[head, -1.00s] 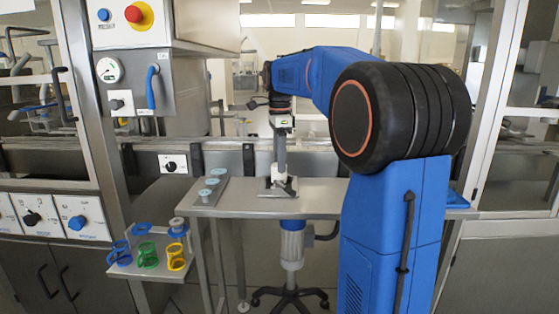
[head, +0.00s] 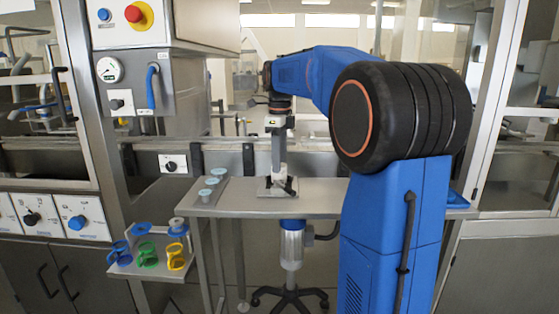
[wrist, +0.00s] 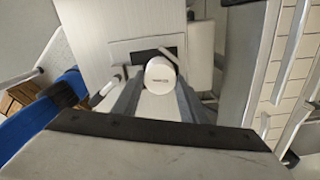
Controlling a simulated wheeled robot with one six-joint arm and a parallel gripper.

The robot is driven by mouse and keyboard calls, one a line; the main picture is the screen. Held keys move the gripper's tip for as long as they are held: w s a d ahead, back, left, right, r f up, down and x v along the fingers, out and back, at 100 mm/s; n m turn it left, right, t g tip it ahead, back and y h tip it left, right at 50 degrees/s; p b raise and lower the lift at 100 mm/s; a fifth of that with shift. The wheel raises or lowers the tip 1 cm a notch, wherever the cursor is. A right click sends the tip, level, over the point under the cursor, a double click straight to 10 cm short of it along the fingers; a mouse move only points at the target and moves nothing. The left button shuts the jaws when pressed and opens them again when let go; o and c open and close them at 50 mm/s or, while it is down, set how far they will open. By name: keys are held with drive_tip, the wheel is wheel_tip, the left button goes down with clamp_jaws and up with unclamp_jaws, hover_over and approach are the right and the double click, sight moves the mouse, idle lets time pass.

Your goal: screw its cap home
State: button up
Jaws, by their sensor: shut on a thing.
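A round white cap (wrist: 161,74) with small dark print on its top sits between my two fingers in the wrist view. My gripper (head: 279,176) points straight down over a small grey fixture (head: 263,194) on the bench, and it is shut on the cap. What lies under the cap is hidden by the cap and fingers, so I cannot tell how far down the thread it sits.
The grey bench (head: 319,203) has free room on both sides of the fixture. A narrow tray (head: 216,194) with several pale blue-topped pieces lies at its left end. A lower shelf (head: 150,269) holds blue, green and yellow holders.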

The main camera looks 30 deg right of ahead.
drive_tip(key=m, duration=0.5)
drive_tip(key=shift+m, duration=0.3)
drive_tip(key=o, duration=0.9)
drive_tip(key=n, duration=0.4)
drive_tip(key=shift+n, duration=0.9)
